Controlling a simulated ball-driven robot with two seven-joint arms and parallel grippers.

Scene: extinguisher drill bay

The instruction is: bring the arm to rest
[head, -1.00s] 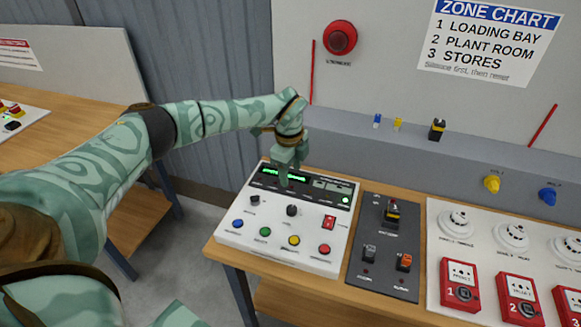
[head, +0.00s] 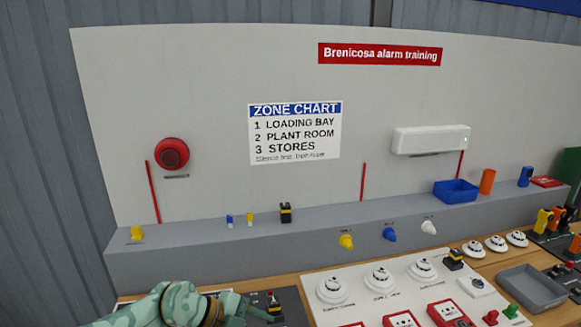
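My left arm comes in along the bottom edge, and its green patterned gripper (head: 250,311) lies low in the picture, pointing right. Its fingertips are small and partly cut off, so I cannot tell whether they are open or shut. They appear in front of a dark switch panel (head: 294,305) with a black and yellow switch (head: 273,300); I cannot tell whether they touch it. The white control panel is almost wholly out of view. My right gripper is not in view.
A grey ledge (head: 200,256) runs behind the bench. A white detector board (head: 330,312) is right of my gripper. A grey tray (head: 530,288) and a blue bin (head: 455,191) stand farther right. A red sounder (head: 171,154) and zone chart (head: 294,132) are on the wall.

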